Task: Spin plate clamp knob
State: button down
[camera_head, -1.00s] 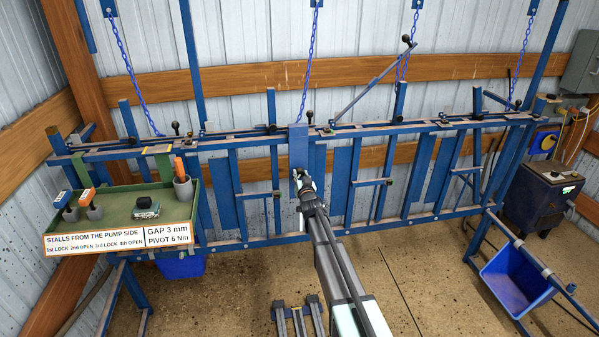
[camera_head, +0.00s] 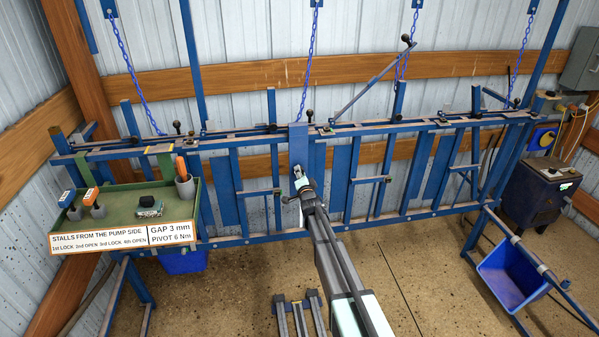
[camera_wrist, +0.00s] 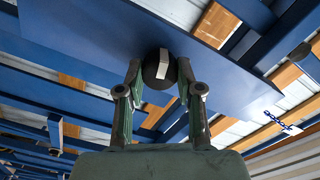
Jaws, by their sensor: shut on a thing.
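The plate clamp knob (camera_wrist: 160,69) is a round black knob with a pale stripe across its face, seen in the wrist view in front of a broad blue plate (camera_wrist: 180,40). My gripper (camera_wrist: 158,78) is shut on the knob, with one finger on each side. In the head view my gripper (camera_head: 299,176) is at the front of the upright blue plate (camera_head: 299,143) in the middle of the rack. The knob is too small and covered to make out there.
The blue stall rack (camera_head: 400,125) spans the view, with chains hanging above. A green tray (camera_head: 125,200) with tools and a sign (camera_head: 120,238) stands left. A blue bin (camera_head: 515,278) hangs at right. Grey-blue rails (camera_head: 298,312) lie on the open floor below.

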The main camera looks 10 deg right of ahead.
jog(key=shift+r, duration=0.1)
jog(key=m+p, duration=0.2)
jog(key=m, duration=1)
jog(key=shift+p, duration=0.3)
jog(key=m, duration=0.3)
jog(key=shift+p, duration=0.3)
jog(key=c, duration=1.1)
grip_release()
jog(key=shift+m, duration=0.5)
jog(key=o, duration=0.7)
jog(key=shift+c, duration=0.2)
